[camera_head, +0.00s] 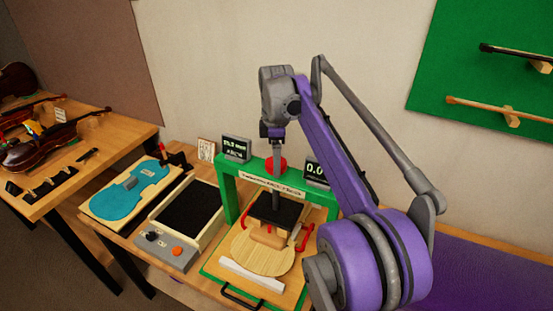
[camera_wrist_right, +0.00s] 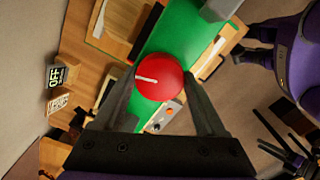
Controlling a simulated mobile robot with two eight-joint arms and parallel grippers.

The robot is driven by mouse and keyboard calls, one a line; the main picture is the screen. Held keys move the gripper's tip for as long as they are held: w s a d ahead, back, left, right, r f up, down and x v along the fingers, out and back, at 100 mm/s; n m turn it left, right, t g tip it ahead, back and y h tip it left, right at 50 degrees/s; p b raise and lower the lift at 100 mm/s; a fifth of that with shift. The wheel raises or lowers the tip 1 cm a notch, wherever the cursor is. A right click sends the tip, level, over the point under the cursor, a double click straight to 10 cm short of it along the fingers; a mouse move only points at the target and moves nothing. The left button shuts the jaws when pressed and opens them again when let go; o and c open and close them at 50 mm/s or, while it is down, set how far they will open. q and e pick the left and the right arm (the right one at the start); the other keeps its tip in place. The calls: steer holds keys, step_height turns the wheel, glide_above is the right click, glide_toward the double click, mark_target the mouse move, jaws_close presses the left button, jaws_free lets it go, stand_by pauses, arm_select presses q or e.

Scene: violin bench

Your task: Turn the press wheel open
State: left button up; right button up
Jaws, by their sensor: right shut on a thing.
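The press wheel (camera_wrist_right: 158,78) is a red disc with a white line, on top of the green press frame (camera_head: 226,200). My right gripper (camera_wrist_right: 163,88) is shut on the wheel, with one finger on each side of its rim. In the head view my right gripper (camera_head: 277,163) points down at the wheel and hides part of it. Below the wheel hangs a black press plate (camera_head: 275,209), over a pale violin plate (camera_head: 262,259) with a wooden block on it.
A black-lined tray (camera_head: 190,207), a control box (camera_head: 165,252) and a blue violin-shaped piece (camera_head: 133,188) lie left of the press.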

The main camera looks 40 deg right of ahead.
steer(key=n, duration=0.7)
steer(key=shift+w, duration=0.1)
steer(key=n, duration=0.4)
steer(key=shift+n, duration=1.9)
steer(key=o, duration=1.3)
steer(key=shift+r, duration=0.1)
step_height(320, 180, up, 11)
steer(key=shift+f+p, duration=0.15)
steer(key=shift+p, duration=0.15)
